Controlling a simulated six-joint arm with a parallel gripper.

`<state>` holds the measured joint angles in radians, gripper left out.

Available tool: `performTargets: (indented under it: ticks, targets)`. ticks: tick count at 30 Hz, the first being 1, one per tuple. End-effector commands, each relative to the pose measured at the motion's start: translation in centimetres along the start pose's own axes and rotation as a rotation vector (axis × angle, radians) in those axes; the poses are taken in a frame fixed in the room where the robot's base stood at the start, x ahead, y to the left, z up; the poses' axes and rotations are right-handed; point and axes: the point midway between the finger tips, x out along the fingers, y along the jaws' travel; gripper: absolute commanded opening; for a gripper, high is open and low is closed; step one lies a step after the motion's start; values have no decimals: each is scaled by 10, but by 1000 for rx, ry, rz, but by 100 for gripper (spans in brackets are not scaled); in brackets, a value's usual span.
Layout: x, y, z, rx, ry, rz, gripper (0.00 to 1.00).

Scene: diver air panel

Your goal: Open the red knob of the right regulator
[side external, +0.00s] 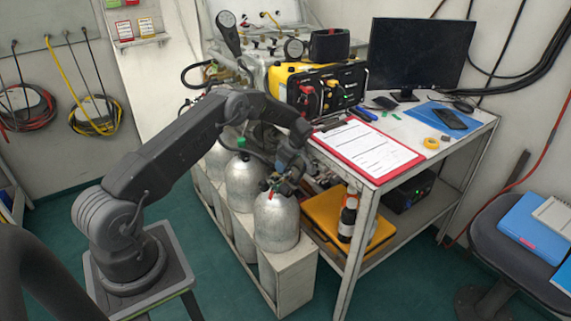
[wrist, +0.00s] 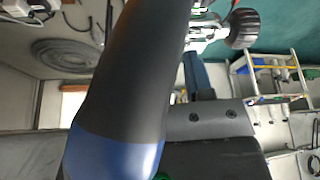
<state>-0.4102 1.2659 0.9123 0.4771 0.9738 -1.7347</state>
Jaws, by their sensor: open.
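My gripper (side external: 290,165) is low at the end of the bent arm, among the fittings above the front right silver cylinder (side external: 276,222). The jaws are open, but their fingertips are hard to make out. A dark regulator (side external: 284,184) sits on top of that cylinder, close below my gripper. A small red part (side external: 270,194) shows at its left side; whether it is the knob, and whether my gripper touches it, I cannot tell. In the wrist view, a large dark tapered shape with a blue band (wrist: 115,150) fills the middle and hides the work; no red knob shows there.
Another silver cylinder with a green top (side external: 243,180) stands behind on the left. The desk edge with a red clipboard (side external: 368,150) is close on the right. A black panel with red and yellow knobs (side external: 322,90) stands behind my arm. The green floor at front is clear.

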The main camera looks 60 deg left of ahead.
Motion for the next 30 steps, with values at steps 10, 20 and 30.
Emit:
performTargets:
  ticks: [10, 20, 30]
  targets:
    - [-15, 1, 0, 0, 1, 2, 48]
    - [-86, 0, 0, 0, 1, 4, 48]
    - [-134, 0, 0, 0, 0, 1, 48]
